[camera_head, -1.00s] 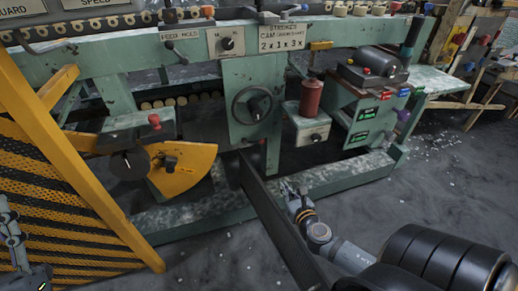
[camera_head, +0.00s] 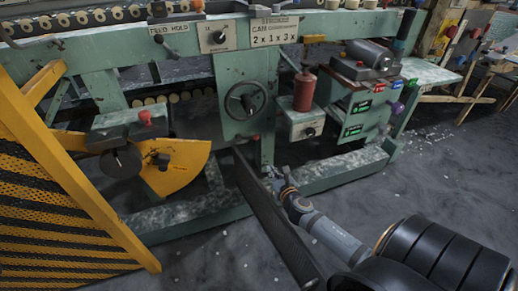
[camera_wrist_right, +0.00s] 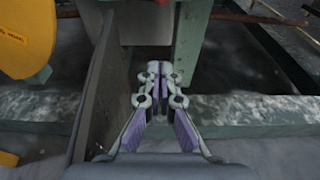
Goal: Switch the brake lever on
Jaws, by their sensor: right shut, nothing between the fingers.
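No lever carries a readable brake label, so I cannot tell which is the brake lever. A red-knobbed lever (camera_head: 145,118) stands at the left of the green machine, above a yellow quadrant plate (camera_head: 180,163). My right gripper (camera_head: 273,174) is low in front of the machine, to the right of a long dark panel (camera_head: 270,212). In the right wrist view the right gripper (camera_wrist_right: 160,70) has its fingers together and empty, apart from the panel (camera_wrist_right: 95,90). My left gripper is out of view.
A handwheel (camera_head: 246,100) sits above the right gripper. A red cylinder (camera_head: 304,91) and a box with lit labels (camera_head: 362,105) stand right of it. A low green base rail (camera_head: 335,171) runs along the floor. A yellow guard (camera_head: 65,190) fills the left. Floor at right is open.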

